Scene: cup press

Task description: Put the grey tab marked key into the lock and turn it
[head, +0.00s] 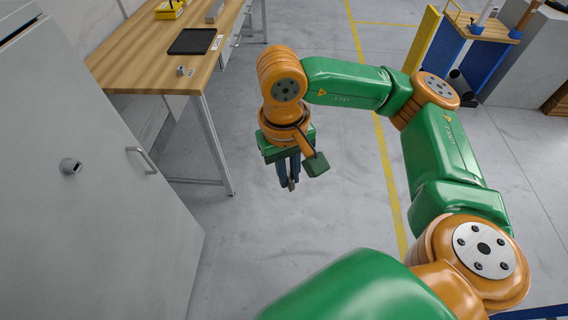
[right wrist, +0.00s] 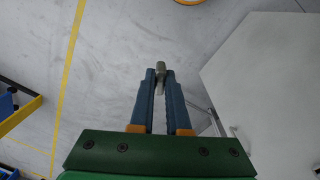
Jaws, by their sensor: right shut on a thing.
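The grey tab (head: 291,185), the key, is between the fingertips of my right gripper (head: 288,178), well above the floor. In the right wrist view the tab (right wrist: 160,74) sticks out past the tips of the blue fingers of the right gripper (right wrist: 161,82), which is shut on it. The lock (head: 70,166) is a small round metal piece with a dark slot on the grey cabinet door (head: 90,220) at the left. My right gripper is to the right of the door, apart from it. My left gripper is not in view.
A bar handle (head: 142,160) stands out from the door, between the lock and my right gripper. A wooden workbench (head: 125,65) with a black tray (head: 193,41) and a small metal piece (head: 187,71) is behind. Open floor (head: 245,240) lies below the gripper.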

